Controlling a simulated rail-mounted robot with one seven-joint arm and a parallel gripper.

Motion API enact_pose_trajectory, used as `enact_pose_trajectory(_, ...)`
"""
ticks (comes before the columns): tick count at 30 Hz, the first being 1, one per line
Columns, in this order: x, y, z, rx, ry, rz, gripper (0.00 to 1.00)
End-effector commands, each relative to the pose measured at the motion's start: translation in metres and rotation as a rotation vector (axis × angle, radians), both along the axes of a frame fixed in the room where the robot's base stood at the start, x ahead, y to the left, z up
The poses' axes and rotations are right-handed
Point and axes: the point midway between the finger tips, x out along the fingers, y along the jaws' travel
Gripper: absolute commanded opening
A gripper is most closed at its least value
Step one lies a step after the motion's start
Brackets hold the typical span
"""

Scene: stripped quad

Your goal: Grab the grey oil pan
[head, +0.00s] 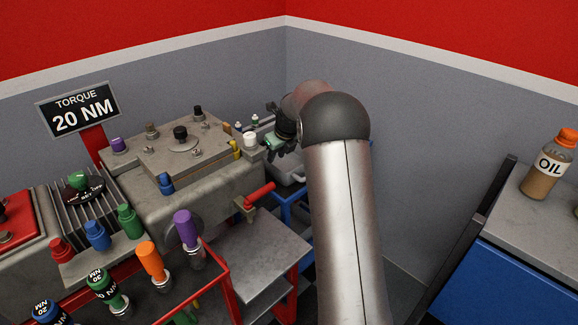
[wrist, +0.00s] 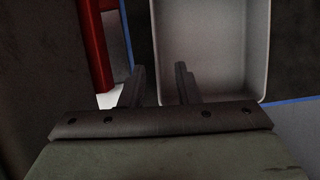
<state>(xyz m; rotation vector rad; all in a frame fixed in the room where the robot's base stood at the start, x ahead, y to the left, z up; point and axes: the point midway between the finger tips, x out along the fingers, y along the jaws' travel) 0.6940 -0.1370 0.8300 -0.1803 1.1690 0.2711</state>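The grey oil pan (wrist: 225,45) is a shallow, light grey rectangular tray that looks empty. It fills the upper middle of the wrist view, its far part cut off by the frame. In the head view the pan (head: 289,174) shows partly, behind the engine and beside my arm. My gripper (wrist: 160,67) is open, its two dark fingers apart. In the wrist view the pan's left wall lies between the fingers, the right finger over the inside. I cannot tell how far above the rim they are. In the head view my gripper (head: 283,146) is small and partly hidden.
A blue stand (head: 291,208) is under the pan. The grey engine block (head: 205,205) with coloured caps is left of my gripper, and a red-handled valve (head: 259,195) juts out near the pan. A red-framed cart (head: 262,250) is in front. An oil bottle (head: 549,165) stands on the right bench.

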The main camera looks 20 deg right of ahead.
Motion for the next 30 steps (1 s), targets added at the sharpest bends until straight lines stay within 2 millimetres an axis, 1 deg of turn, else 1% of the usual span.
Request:
enact_pose_trajectory(1, 0.002, 0.0, -0.005, 0.0, 0.0, -0.001, 0.29)
enact_pose_trajectory(8, 0.005, 0.002, -0.016, 0.0, 0.0, -0.001, 0.29)
enact_pose_trajectory(11, 0.007, 0.005, -0.028, 0.001, 0.002, -0.001, 0.29)
enact_pose_trajectory(15, 0.014, 0.009, -0.049, 0.0, 0.001, 0.0, 0.29)
enact_pose_trajectory(17, 0.016, 0.01, -0.055, -0.001, 0.001, -0.001, 0.29)
enact_pose_trajectory(19, 0.018, 0.011, -0.058, 0.0, -0.001, -0.001, 0.29)
enact_pose_trajectory(24, 0.018, 0.011, -0.058, -0.001, -0.002, -0.001, 0.29)
enact_pose_trajectory(25, 0.018, 0.011, -0.058, -0.001, -0.002, -0.001, 0.26)
enact_pose_trajectory(26, 0.018, 0.011, -0.058, -0.001, -0.002, -0.001, 0.18)
enact_pose_trajectory(27, 0.018, 0.011, -0.058, -0.001, -0.002, -0.001, 0.07)
enact_pose_trajectory(28, 0.018, 0.011, -0.058, -0.001, -0.002, -0.001, 0.0)
enact_pose_trajectory(30, 0.018, 0.011, -0.058, -0.001, -0.002, -0.001, 0.0)
